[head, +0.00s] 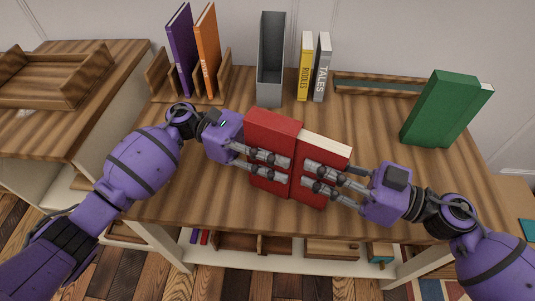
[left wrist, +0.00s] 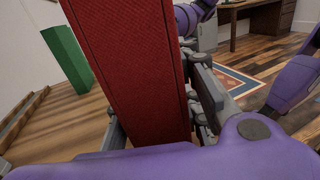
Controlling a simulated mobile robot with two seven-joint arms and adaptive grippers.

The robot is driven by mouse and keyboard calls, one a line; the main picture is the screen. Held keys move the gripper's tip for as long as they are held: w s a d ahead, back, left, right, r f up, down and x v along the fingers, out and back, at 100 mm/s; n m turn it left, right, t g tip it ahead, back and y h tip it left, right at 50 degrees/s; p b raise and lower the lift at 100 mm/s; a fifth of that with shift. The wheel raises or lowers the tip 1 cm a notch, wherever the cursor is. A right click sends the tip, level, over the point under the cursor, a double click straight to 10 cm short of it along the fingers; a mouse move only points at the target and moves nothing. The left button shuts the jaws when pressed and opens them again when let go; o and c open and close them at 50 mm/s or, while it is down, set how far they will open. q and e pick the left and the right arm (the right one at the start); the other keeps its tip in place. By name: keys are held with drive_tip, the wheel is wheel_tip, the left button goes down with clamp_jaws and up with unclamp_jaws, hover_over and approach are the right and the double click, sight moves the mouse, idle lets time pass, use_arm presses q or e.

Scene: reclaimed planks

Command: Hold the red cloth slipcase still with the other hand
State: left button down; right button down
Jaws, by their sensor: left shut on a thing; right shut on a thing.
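The red cloth slipcase (head: 272,128) stands upright, slightly turned, at the middle of the table. My left gripper (head: 284,161) is shut on it from the left, its fingers across the near face. In the left wrist view the slipcase's red woven surface (left wrist: 135,75) fills the space between the fingers (left wrist: 160,125). A red book (head: 312,197) with a cream page edge on top adjoins the slipcase's right side. My right gripper (head: 306,177) is shut on this book from the right. How much of the book is inside the slipcase is hidden.
Behind stand a wooden rack (head: 224,84) with purple (head: 180,52) and orange (head: 207,50) books, a grey holder (head: 270,65), yellow (head: 304,68) and grey (head: 321,68) books. A green book or case (head: 440,108) leans at right. The table (head: 375,125) is clear between.

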sight(298, 159)
drive_tip(key=shift+a+r, duration=0.1)
drive_tip(key=shift+r, duration=0.2)
use_arm(q)
drive_tip(key=shift+f, duration=0.1)
drive_tip(key=c, duration=2.5)
unclamp_jaws()
drive_tip(key=shift+s+d, duration=0.15)
drive_tip(key=shift+d, duration=0.05)
drive_tip(key=shift+c, duration=0.2)
use_arm(e)
drive_tip(key=x, duration=0.3)
drive_tip(key=shift+a+r, duration=0.1)
drive_tip(key=shift+a, duration=0.3)
use_arm(q)
drive_tip(key=shift+o, duration=0.9)
use_arm(e)
drive_tip(key=shift+a, duration=0.4)
use_arm(q)
drive_tip(key=o, duration=0.4)
use_arm(e)
drive_tip(key=shift+w, duration=0.1)
